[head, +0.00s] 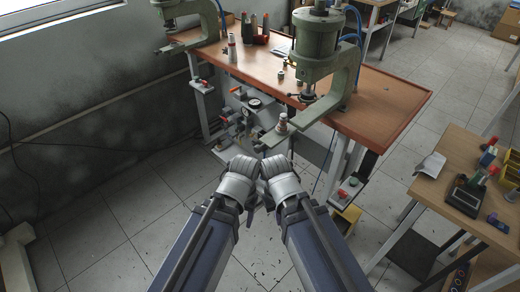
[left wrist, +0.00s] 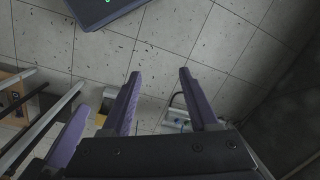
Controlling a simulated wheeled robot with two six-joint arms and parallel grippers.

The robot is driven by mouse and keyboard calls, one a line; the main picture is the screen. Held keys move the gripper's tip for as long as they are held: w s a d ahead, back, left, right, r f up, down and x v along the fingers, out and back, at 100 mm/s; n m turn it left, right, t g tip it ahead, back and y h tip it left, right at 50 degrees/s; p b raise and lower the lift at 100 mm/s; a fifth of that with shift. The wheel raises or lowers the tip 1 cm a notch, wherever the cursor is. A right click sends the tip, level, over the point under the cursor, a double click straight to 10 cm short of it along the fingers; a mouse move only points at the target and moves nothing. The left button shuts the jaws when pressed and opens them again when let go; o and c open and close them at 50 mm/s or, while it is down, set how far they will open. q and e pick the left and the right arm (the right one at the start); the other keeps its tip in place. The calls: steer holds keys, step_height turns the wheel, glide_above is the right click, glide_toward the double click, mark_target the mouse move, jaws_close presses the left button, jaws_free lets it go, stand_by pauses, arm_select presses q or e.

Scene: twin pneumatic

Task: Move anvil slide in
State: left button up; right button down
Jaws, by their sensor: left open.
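Two green pneumatic presses stand on a wooden bench. The right press (head: 318,45) has a grey-green slide plate (head: 272,141) jutting out past the bench's front edge, with a small pinkish part (head: 282,124) standing on it. The left press (head: 203,20) also has a flat plate (head: 166,49) in front. My two wrists are side by side in front of the right press's plate, apart from it. My left gripper (left wrist: 160,72) is open and empty above the floor. In the head view both grippers' fingers are mostly hidden. Another purple finger shows at the lower left of the left wrist view.
The bench (head: 385,105) carries bottles and small items between the presses. Gauges and tubing (head: 254,103) hang beneath it. A side table (head: 455,180) with a dark device stands at right. Open tiled floor (head: 120,215) lies at left.

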mark_target(255, 150)
arm_select(q)
steer(key=shift+o, duration=0.2)
steer(key=w+d+r+t+h+b, duration=0.1)
steer(key=w+d+h+b, duration=0.2)
steer(key=w+d+h, duration=0.35)
steer(key=w+a+r+t+h, duration=0.1)
steer(key=w+r+h, duration=0.1)
steer(key=w+r, duration=0.1)
steer(key=w+a+r+t+h+b, duration=0.1)
steer(key=w+a+r+t+h, duration=0.1)
steer(key=w+r+h, duration=0.1)
steer(key=w+a+r+t+h, duration=0.2)
steer(key=w+r+h, duration=0.1)
steer(key=w+r, duration=0.1)
steer(key=shift+w+a+r+b, duration=0.1)
steer(key=shift+w+a+b, duration=0.15)
steer(key=shift+b, duration=0.1)
steer(key=b+x, duration=0.2)
steer(key=x, duration=0.5)
steer(key=shift+w+d, duration=0.15)
steer(key=shift+d, duration=0.25)
